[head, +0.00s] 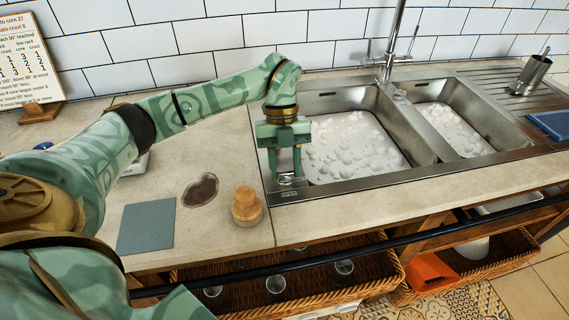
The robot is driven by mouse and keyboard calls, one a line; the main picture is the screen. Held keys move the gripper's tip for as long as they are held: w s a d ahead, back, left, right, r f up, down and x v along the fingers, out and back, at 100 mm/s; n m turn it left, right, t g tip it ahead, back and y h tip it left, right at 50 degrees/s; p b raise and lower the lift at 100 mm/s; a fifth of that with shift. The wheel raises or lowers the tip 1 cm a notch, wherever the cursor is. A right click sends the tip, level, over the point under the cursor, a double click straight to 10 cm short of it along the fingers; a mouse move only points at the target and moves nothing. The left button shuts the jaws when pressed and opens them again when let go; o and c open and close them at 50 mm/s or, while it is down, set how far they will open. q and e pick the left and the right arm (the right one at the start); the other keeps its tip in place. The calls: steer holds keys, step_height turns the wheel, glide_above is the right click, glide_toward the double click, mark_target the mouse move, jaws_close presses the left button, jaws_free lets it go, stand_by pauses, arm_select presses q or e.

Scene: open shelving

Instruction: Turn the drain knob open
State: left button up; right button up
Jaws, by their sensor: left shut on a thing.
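The steel double-bowl sink (330,187) is set in the counter, with white suds in both bowls. My left gripper (285,177) points down at the front left corner of the sink rim. Its fingers are shut on a small metal knob (287,181), which appears to be the drain knob. The fingers largely hide the knob, so I cannot tell how it is turned. My right gripper is not in view.
A wooden-handled brush (246,206), a grey-blue cloth (146,227) and a dark brown stain (201,190) are on the counter left of the sink. The tall faucet (393,45) stands behind the bowls. A black rail (400,239) runs along the counter front above wicker baskets (375,289).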

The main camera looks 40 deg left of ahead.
arm_select(q)
steer(key=m+p, duration=0.1)
steer(key=m+y+p, duration=0.1)
steer(key=m+p, duration=0.1)
steer(key=shift+w+d+r+m+g+p, duration=0.1)
steer(key=shift+r+m+g+p, duration=0.2)
steer(key=shift+r+g, duration=0.1)
steer(key=m+y+p, duration=0.1)
steer(key=m, duration=0.1)
steer(key=m+p, duration=0.2)
steer(key=shift+d+f+m+g+y+p, duration=0.1)
steer(key=shift+d+m+g+y+p, duration=0.05)
steer(key=shift+m+g+y+p, duration=0.2)
steer(key=m+y+p, duration=0.2)
steer(key=m+p, duration=0.1)
steer(key=m, duration=0.2)
steer(key=shift+d+p, duration=0.1)
steer(key=shift+p, duration=0.2)
steer(key=shift+d+f+m+t+y+p, duration=0.1)
steer(key=shift+m+t+y+p, duration=0.4)
steer(key=shift+m, duration=0.55)
steer(key=shift+f+m+t+y+p, duration=0.15)
steer(key=shift+m+p, duration=0.5)
steer(key=shift+m, duration=0.35)
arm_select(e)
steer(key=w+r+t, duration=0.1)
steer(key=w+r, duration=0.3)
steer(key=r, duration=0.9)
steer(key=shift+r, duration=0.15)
